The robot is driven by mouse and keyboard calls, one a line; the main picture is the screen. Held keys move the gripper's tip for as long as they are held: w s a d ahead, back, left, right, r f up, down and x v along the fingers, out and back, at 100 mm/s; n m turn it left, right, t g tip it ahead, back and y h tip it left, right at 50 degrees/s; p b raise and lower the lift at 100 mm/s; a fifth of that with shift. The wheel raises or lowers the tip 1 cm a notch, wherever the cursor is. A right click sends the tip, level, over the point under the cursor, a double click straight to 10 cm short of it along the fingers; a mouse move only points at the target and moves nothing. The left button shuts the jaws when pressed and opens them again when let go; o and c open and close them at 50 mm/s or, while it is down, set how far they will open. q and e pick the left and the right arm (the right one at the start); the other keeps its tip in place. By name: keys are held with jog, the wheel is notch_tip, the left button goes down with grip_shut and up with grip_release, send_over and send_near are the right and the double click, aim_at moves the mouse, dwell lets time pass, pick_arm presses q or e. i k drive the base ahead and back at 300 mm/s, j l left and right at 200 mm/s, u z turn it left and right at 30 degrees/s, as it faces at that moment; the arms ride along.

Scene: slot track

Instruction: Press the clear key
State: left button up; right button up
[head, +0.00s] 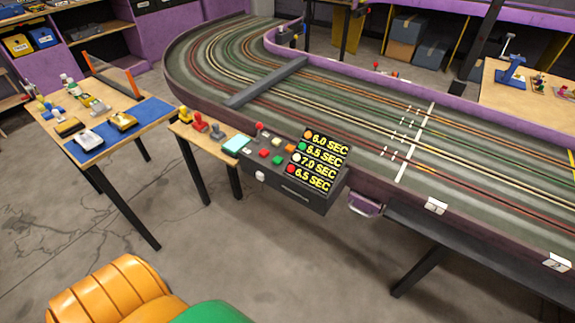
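The dark control box (318,200) stands at the near edge of the slot track, left of the picture's middle. Its sloped top carries several small coloured keys, among them a red key (264,153) and a green key (277,160). A small lever with a red knob (259,126) stands behind them. A display (318,162) on the right part shows four yellow times beside coloured dots. The key labels are too small to read, so I cannot tell which is the clear key. Neither of my grippers is in view.
The slot track (350,115) fills the back and right. A small wooden table (203,135) left of the box holds red and yellow items. A table with model cars and a blue mat (150,112) stands further left. An orange ribbed seat-like object (115,295) is in front; bare floor lies between.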

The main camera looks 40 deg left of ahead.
aim_at(260, 176)
jog(key=u, duration=1.35)
